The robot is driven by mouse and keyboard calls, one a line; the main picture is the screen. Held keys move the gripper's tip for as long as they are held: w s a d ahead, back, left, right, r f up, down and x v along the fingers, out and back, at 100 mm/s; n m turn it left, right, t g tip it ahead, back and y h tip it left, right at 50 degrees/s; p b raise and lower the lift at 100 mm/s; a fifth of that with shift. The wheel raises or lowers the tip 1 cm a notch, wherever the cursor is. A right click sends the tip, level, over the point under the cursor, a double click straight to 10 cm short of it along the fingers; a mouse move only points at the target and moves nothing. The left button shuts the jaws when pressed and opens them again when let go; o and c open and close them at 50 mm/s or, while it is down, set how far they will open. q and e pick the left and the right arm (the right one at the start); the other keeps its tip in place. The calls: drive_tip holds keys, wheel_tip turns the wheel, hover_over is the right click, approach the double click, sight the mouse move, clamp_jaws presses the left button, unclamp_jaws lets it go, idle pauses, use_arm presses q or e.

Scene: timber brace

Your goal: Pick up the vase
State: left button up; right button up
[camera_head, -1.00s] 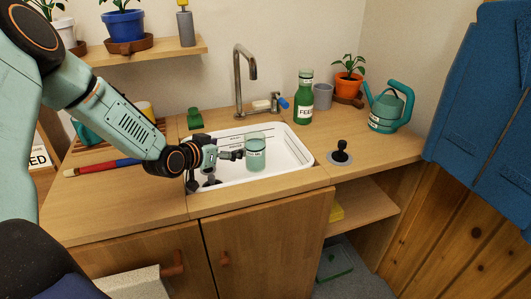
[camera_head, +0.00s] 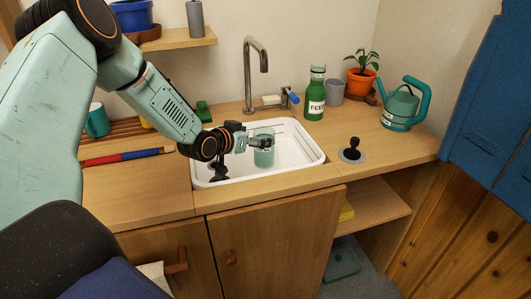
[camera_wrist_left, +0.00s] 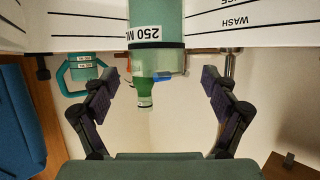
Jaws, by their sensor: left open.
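The vase (camera_head: 264,156), a clear cylinder holding green liquid, stands upright in the white sink. In the left wrist view the vase (camera_wrist_left: 156,22) appears upside down at the top middle, with a "250 ML" label and its clear upper part toward my fingers. My left gripper (camera_head: 257,144) is at the vase's upper left, one finger overlapping it in the head view. In the left wrist view my left gripper (camera_wrist_left: 158,92) is open, its dark pads wide apart on either side of the vase's line. I cannot tell whether they touch it. My right gripper is not in view.
The sink (camera_head: 313,153) has a raised rim around the vase. A faucet (camera_head: 249,75) rises behind it. A green bottle (camera_head: 316,98), a grey cup (camera_head: 335,92), a potted plant (camera_head: 362,82) and a watering can (camera_head: 401,107) stand right. A black-handled plunger (camera_head: 353,150) is on the counter.

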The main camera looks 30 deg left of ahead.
sight(270, 133)
use_arm(q)
drive_tip(key=b+x, duration=0.1)
drive_tip(key=x, duration=0.1)
drive_tip(key=b+x, duration=0.1)
drive_tip(key=x, duration=0.1)
drive_tip(key=shift+w+d+f, duration=0.15)
drive_tip(key=shift+w+d, duration=0.1)
drive_tip(key=shift+s, duration=0.15)
drive_tip(key=shift+c, duration=0.4)
drive_tip(key=c, duration=0.6)
drive_tip(key=shift+r, duration=0.25)
clamp_jaws()
